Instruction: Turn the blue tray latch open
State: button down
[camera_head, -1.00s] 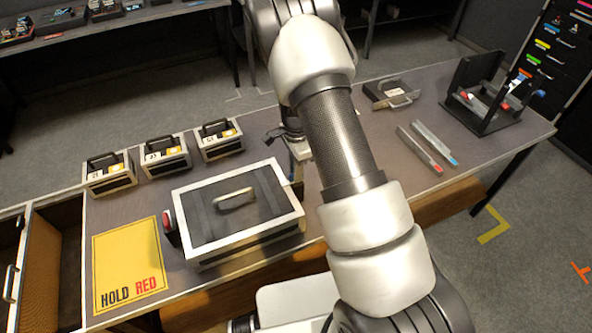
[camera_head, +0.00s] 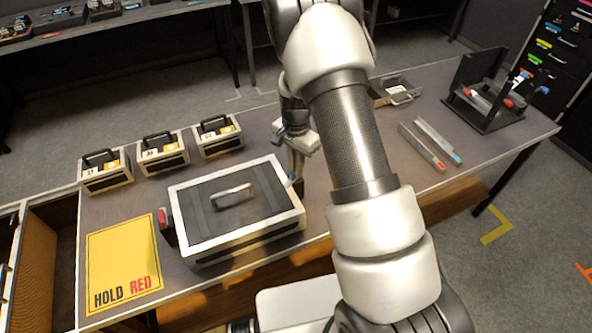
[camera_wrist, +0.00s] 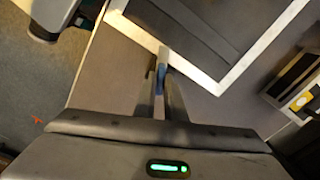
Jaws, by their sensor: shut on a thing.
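The tray case (camera_head: 240,240) is a dark box with white edges and a handle on its lid, lying closed on the bench. The blue tray latch (camera_wrist: 160,76) sits at the case's edge in the wrist view, between my fingers. In the head view, only a little blue shows at the case's right side, partly hidden by my arm. My gripper (camera_wrist: 162,80) is shut on the blue latch, pointing at the case's edge. In the head view, my gripper (camera_head: 297,160) is beside the case's back right corner. A red latch (camera_head: 163,219) is on the left side.
A yellow HOLD RED sheet (camera_head: 122,262) lies left of the case. Several small handled boxes (camera_head: 162,150) stand behind it. To the right are two bars (camera_head: 437,140), a dark rack (camera_head: 487,104) and a grey handled case (camera_head: 394,88). Bench between is partly clear.

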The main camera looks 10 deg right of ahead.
jog(key=n+b, duration=0.3)
jog(key=n, duration=0.3)
jog(key=shift+f, duration=0.1)
jog(key=n+b, duration=0.1)
jog(key=n, duration=0.5)
jog(key=shift+n+b, duration=0.3)
jog(key=shift+n, duration=0.1)
jog(key=c, duration=1.8)
grip_release()
notch_tip(320, 180, up, 18)
jog(key=shift+f+p, duration=0.2)
jog(key=shift+p, duration=0.2)
